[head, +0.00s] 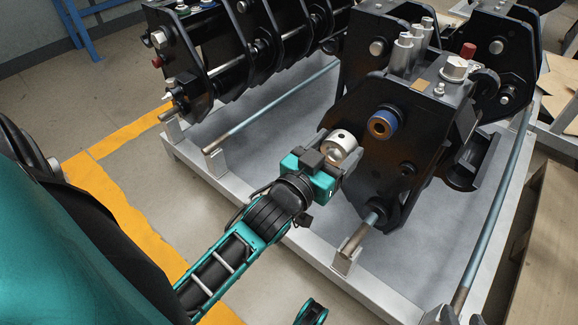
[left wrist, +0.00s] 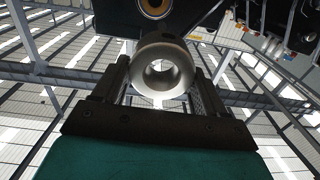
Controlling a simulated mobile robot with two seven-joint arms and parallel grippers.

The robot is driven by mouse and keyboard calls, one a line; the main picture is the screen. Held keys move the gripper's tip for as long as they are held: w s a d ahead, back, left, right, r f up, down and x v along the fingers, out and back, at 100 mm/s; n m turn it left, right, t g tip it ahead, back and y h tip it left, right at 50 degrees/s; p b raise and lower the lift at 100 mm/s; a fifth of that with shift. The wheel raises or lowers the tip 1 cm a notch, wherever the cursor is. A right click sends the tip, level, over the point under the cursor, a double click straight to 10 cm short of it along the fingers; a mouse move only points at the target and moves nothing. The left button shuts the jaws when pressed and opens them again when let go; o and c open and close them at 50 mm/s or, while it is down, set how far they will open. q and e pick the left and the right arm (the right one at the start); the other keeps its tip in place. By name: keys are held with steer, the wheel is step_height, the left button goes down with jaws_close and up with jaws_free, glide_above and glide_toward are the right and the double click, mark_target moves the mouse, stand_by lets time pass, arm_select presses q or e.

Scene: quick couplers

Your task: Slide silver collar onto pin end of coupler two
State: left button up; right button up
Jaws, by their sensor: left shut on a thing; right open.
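The silver collar (head: 342,139) is a short thick ring with a small hole in its side. My left gripper (head: 332,157) is shut on it. In the left wrist view the collar (left wrist: 139,72) sits between the two fingers, its bore facing the camera. A pin end (head: 382,123) with a blue ring and an orange-brown centre sticks out of the black coupler (head: 350,105). The collar is just left of and below this pin end, apart from it. The pin end also shows at the top of the left wrist view (left wrist: 155,7). My right gripper is not clearly seen.
Another black coupler (head: 225,85) stands at the back left. Both couplers rest on a grey steel frame (head: 300,243) with long rods (head: 265,108). A blue stand (head: 85,35) is at the far left. Yellow floor tape (head: 120,208) runs along the left.

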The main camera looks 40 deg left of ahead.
arm_select(q)
steer(key=s+a+f+p, duration=0.1)
steer(key=a+f, duration=0.4)
steer(key=f, duration=0.5)
steer(key=s+a+f+p, duration=0.1)
steer(key=a+f, duration=0.4)
steer(key=f, duration=0.5)
steer(key=shift+a, duration=0.2)
steer(key=w, duration=0.2)
steer(key=w+b, duration=0.2)
steer(key=w, duration=0.1)
steer(key=shift+w+d, duration=0.25)
steer(key=shift+w, duration=0.1)
steer(key=shift+w, duration=0.3)
